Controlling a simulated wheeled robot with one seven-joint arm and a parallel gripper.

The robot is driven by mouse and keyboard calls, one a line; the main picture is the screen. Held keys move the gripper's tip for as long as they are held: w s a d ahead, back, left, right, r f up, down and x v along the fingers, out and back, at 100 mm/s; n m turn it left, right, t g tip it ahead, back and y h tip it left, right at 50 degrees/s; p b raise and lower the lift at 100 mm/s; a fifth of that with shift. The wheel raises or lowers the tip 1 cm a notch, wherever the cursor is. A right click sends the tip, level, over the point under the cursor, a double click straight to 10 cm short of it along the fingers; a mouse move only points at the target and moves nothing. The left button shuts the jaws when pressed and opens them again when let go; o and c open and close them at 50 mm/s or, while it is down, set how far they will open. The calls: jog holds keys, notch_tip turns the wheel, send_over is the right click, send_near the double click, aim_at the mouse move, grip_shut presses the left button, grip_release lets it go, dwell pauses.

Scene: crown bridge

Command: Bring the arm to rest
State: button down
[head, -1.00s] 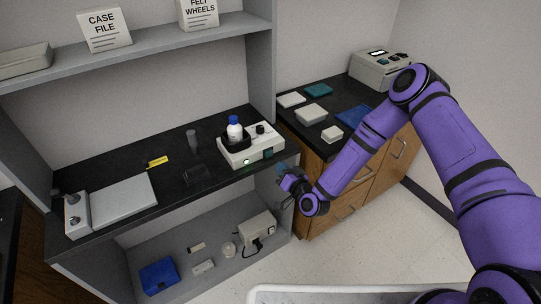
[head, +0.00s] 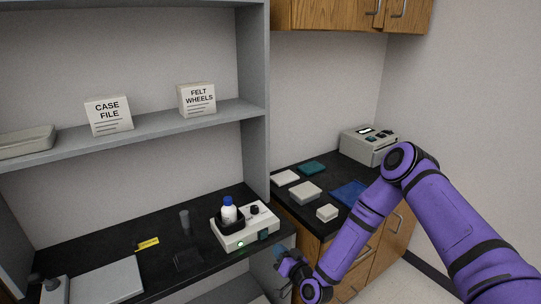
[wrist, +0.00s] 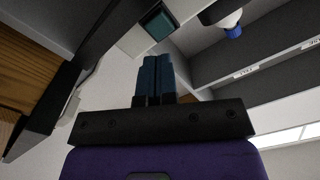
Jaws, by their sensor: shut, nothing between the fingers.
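My gripper (head: 279,254) is at the end of my purple arm (head: 357,232), in front of the bench's front edge and below the white device. In the wrist view its blue fingers (wrist: 155,78) are together with nothing between them. The wrist view looks upward past the fingers to the underside of the shelving and a blue-capped bottle.
A white device (head: 245,228) with a green light holds a blue-capped bottle (head: 229,212) on the black bench (head: 160,231). The side counter (head: 291,205) carries boxes and a grey machine (head: 369,146). Shelving (head: 150,124) stands above the bench.

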jog(key=w+d+r+n+g+h, duration=0.15)
jog(key=d+r, duration=0.25)
jog(key=r, duration=0.4)
jog(key=w+d+r+n+g+h, duration=0.15)
jog(key=d+r, duration=0.25)
jog(key=r, duration=0.4)
jog(key=w+d+r+n+g+h, duration=0.15)
jog(key=d+r, duration=0.25)
jog(key=r, duration=0.5)
jog(key=s+d+r+m+g+h, duration=0.1)
jog(key=s+d+r+h, duration=0.1)
jog(key=s+d+r, duration=0.4)
jog(key=s+d+r+m+g+h, duration=0.1)
jog(key=s+d+r+h, duration=0.2)
jog(key=r, duration=0.5)
jog(key=s+d+r+m+g, duration=0.1)
jog(key=s+d+r, duration=0.1)
jog(key=s, duration=0.7)
jog(key=s+d+r+m+g, duration=0.1)
jog(key=s+r, duration=0.3)
jog(key=s, duration=0.6)
jog(key=s+d+r+m+g, duration=0.1)
jog(key=s+d+r, duration=0.2)
jog(key=s, duration=0.7)
jog(key=shift+d+r+m+h, duration=0.35)
jog(key=shift+d, duration=0.2)
